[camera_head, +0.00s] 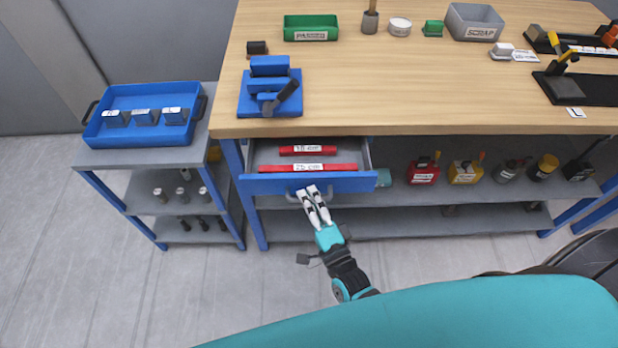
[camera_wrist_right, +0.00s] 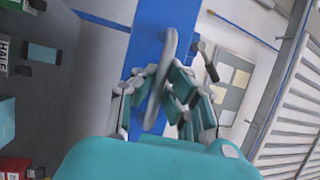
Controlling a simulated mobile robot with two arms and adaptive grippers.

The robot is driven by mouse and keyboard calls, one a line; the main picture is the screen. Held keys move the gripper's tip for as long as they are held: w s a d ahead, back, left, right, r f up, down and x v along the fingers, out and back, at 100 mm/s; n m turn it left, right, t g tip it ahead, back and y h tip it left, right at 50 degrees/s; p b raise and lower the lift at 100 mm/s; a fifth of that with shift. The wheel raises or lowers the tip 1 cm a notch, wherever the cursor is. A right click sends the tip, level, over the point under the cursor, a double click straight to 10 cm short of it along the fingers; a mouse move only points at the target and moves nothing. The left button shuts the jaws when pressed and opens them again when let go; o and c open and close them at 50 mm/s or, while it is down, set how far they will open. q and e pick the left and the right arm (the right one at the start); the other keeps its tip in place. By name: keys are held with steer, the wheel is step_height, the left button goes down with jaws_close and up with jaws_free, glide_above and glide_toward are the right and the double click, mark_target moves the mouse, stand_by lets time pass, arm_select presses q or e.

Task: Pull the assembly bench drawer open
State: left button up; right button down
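The assembly bench drawer (camera_head: 310,183) has a blue front and stands part way out from under the wooden bench top. Two red labelled bars (camera_head: 307,168) lie inside it. Its grey handle (camera_head: 296,196) is on the front, partly hidden by my right gripper (camera_head: 315,196). The right wrist view shows the grey handle loop (camera_wrist_right: 170,48) on the blue drawer front (camera_wrist_right: 147,38), passing between the fingers of my right gripper (camera_wrist_right: 164,88). The fingers are closed in on the handle. My left gripper is not in view.
The bench top (camera_head: 400,90) holds a blue fixture (camera_head: 268,92), a green bin (camera_head: 310,27) and a grey scrap bin (camera_head: 472,22). A side shelf with a blue tray (camera_head: 146,96) stands left. Several bottles line the lower shelf. Floor before the drawer is clear except for my arm.

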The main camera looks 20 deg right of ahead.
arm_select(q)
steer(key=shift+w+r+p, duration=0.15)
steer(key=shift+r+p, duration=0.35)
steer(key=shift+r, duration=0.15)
arm_select(e)
steer(key=s+a, duration=0.3)
steer(key=s, duration=0.8)
steer(key=shift+f, duration=0.2)
steer(key=shift+s+a, duration=0.1)
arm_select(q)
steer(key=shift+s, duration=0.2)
arm_select(e)
steer(key=c, duration=1.4)
jaws_free()
steer(key=shift+r, duration=0.1)
steer(key=v, duration=1.2)
